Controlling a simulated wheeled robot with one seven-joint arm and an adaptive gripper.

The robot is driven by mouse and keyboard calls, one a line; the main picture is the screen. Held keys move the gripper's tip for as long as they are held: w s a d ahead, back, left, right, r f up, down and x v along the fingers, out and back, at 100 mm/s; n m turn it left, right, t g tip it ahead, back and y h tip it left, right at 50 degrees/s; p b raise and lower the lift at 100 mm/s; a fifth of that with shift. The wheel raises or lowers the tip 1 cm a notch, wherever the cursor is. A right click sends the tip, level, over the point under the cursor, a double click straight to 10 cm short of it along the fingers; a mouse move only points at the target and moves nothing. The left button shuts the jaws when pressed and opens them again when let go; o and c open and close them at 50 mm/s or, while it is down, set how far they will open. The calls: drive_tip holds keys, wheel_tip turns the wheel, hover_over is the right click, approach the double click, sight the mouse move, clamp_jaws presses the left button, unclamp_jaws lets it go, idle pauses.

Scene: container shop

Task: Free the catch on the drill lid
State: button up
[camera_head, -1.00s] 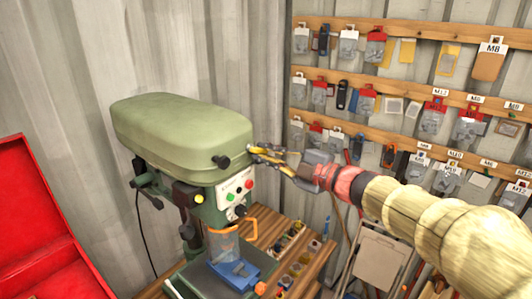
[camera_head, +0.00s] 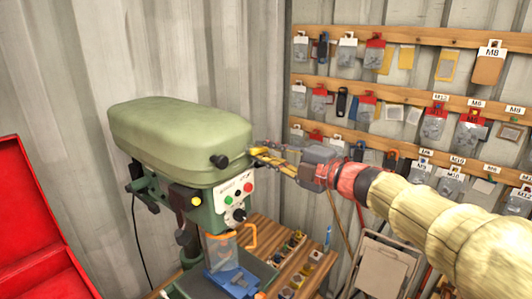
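The drill is a green bench drill press with a rounded pale green lid (camera_head: 180,127) on top, which looks closed. A black knob (camera_head: 219,161) sticks out of the lid's front face near its lower edge; I cannot tell whether it is the catch. My gripper (camera_head: 257,156) reaches in from the right, with its fingertips close to the right end of the lid. A small yellow piece shows at the fingertips. I cannot tell whether they touch the lid or hold anything. The lid's far side is hidden.
A control panel (camera_head: 234,198) with coloured buttons sits below the lid. A clear guard with an orange frame (camera_head: 222,248) and a blue vise (camera_head: 232,280) are under it. A red case (camera_head: 40,230) stands at left. Boards (camera_head: 400,98) with hanging packets line the right wall.

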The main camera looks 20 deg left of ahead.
drive_tip(key=shift+o, duration=1.3)
drive_tip(key=shift+d, duration=0.1)
drive_tip(key=v, duration=1.1)
drive_tip(key=shift+s+d, duration=0.2)
drive_tip(key=shift+d, duration=0.15)
